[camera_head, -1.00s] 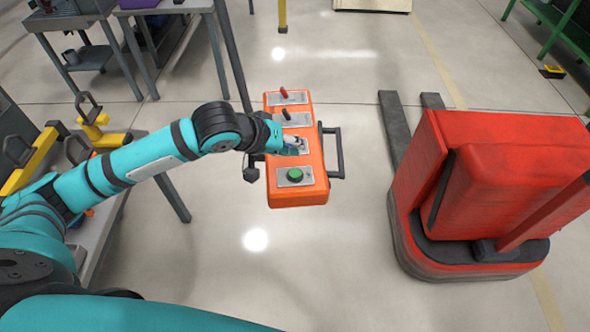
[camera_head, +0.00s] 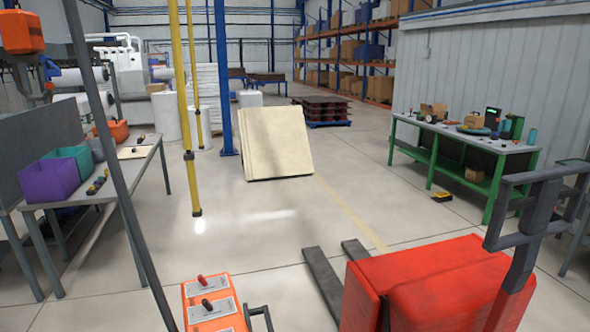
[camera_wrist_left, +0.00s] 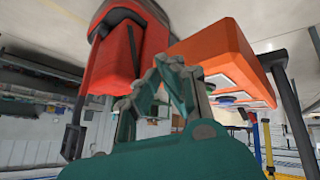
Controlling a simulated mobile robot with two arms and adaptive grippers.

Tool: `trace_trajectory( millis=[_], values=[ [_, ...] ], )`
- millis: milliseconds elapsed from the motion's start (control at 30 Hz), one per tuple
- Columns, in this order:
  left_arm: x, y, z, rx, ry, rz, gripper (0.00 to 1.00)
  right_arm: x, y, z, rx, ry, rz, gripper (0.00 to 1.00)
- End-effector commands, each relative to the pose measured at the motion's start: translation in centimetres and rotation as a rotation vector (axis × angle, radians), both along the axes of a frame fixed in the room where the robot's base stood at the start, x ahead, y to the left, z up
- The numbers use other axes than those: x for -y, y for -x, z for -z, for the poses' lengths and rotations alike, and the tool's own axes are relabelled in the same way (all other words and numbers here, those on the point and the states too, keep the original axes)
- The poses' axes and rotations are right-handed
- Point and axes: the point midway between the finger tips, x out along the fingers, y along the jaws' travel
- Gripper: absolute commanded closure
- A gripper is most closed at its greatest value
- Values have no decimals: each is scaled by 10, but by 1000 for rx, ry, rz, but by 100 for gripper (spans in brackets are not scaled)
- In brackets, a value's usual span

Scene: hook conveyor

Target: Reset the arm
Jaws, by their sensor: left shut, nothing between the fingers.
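My left gripper (camera_wrist_left: 172,66) shows in the left wrist view with its fingers shut and empty. The orange control box (camera_wrist_left: 218,48) is beside and behind the fingers in that view, with part of its button panel showing; I cannot tell the exact gap. In the head view, the top of the orange control box (camera_head: 213,312) is at the bottom edge, with a red lever (camera_head: 201,281) and a black lever (camera_head: 207,304). Its lower controls are cut off. Neither of my arms shows in the head view.
A red pallet truck (camera_head: 425,288) stands right of the box, also seen in the left wrist view (camera_wrist_left: 125,52). A grey table with bins (camera_head: 130,174) is at left, a green workbench (camera_head: 470,145) at right. A dark pole (camera_head: 122,180) rises beside the box. Open floor lies beyond.

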Motion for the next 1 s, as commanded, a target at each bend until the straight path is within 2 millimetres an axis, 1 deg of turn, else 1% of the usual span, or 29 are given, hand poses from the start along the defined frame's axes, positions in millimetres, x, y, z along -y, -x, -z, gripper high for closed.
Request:
trace_trajectory(
  millis=[33,200,400,567,600,700,767,867,967,1000],
  values=[
    [-5,18,11,-25,-29,-4,100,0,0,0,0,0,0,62],
    [-31,62,37,-91,-151,-6,100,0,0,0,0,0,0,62],
    [-61,113,58,-197,-264,-10,100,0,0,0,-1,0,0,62],
    [-84,155,71,-297,-347,-10,100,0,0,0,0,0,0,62],
    [-85,152,85,-301,-353,-3,100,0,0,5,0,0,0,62],
    [-83,144,118,-309,-354,1,100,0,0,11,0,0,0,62],
    [-83,141,138,-314,-354,3,100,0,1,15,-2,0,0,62],
    [-82,138,174,-326,-354,7,100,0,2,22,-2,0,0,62],
    [-81,136,216,-339,-354,11,100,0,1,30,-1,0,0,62],
    [-80,137,235,-345,-355,13,100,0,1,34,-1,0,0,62]
  ],
)
